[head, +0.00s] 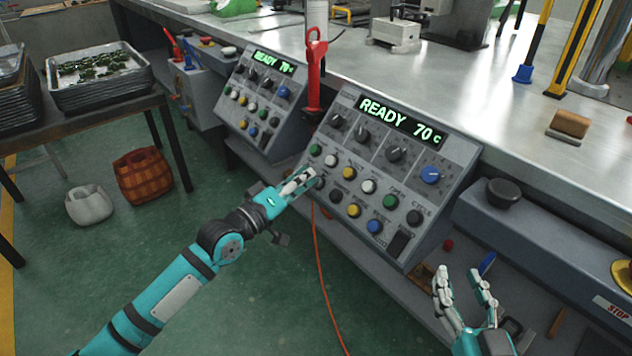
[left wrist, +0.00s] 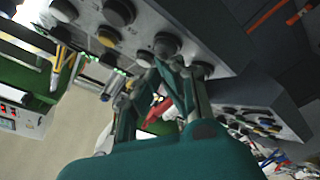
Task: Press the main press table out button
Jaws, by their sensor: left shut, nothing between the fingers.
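The main control panel (head: 400,165) has a green "READY 70 c" display, knobs and two rows of coloured buttons. I cannot read which label marks the table out button. My left gripper (head: 312,176) is shut and empty, its fingertips at the lower-left button area of this panel. They cover part of that area, and I cannot tell whether they touch a button. In the left wrist view the fingers (left wrist: 172,80) point at a row of round buttons, with a dark button (left wrist: 166,44) close to the tips. My right gripper (head: 464,282) is open and empty, below the panel's right side.
A second similar panel (head: 262,95) stands to the left, with a red clamp-like handle (head: 314,70) between the panels. A metal worktop (head: 470,85) lies behind. A dark knob (head: 504,192) sits on the ledge at right. An orange cable (head: 320,270) hangs below.

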